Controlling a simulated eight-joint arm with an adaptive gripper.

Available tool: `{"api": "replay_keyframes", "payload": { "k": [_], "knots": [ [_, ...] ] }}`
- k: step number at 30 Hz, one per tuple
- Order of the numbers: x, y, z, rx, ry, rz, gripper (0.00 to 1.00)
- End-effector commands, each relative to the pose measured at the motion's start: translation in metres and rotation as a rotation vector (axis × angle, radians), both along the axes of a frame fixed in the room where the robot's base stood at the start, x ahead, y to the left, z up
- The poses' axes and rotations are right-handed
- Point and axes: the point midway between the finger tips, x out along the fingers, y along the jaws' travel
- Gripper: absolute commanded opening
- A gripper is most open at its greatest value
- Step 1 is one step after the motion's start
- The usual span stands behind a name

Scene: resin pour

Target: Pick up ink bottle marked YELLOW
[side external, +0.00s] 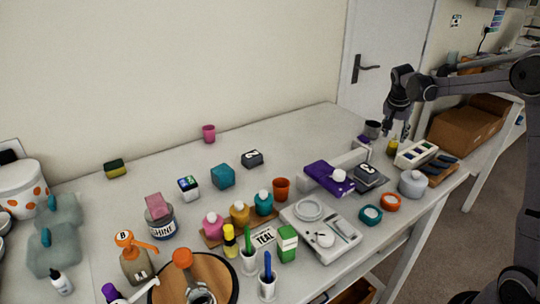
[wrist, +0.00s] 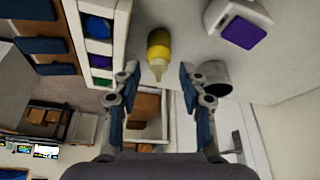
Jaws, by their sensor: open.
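A small yellow bottle (wrist: 158,46) with a pale tip shows in the wrist view, ahead of my gripper and roughly centred between its fingers. It also shows in the side view (side external: 392,147) near the far right end of the table, and no marking on it can be read. My gripper (wrist: 152,86) is open and empty, its two dark fingers apart. In the side view my gripper (side external: 397,126) is above the table near this bottle, apart from it. Another yellow bottle (side external: 229,241) with a dark cap stands near the table's front, its label unreadable.
A grey cup (wrist: 213,78) stands close to the right finger, with a purple-topped white block (wrist: 238,24) beyond. A white rack (wrist: 97,48) with coloured wells lies left. A cardboard box (side external: 466,124) sits behind.

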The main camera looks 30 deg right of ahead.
Motion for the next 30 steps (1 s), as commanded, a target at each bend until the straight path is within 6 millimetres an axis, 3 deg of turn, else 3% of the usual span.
{"api": "replay_keyframes", "payload": {
  "k": [15, 23, 24, 28, 30],
  "knots": [
    [0.004, -0.018, -0.049, 0.0, -0.001, 0.001, 0.43],
    [0.004, -0.019, -0.052, 0.0, -0.001, 0.001, 0.43],
    [0.004, -0.019, -0.052, 0.0, -0.001, 0.001, 0.4],
    [0.004, -0.019, -0.052, 0.0, -0.001, 0.001, 0.02],
    [0.004, -0.019, -0.052, 0.0, -0.001, 0.001, 0.0]
  ]
}}
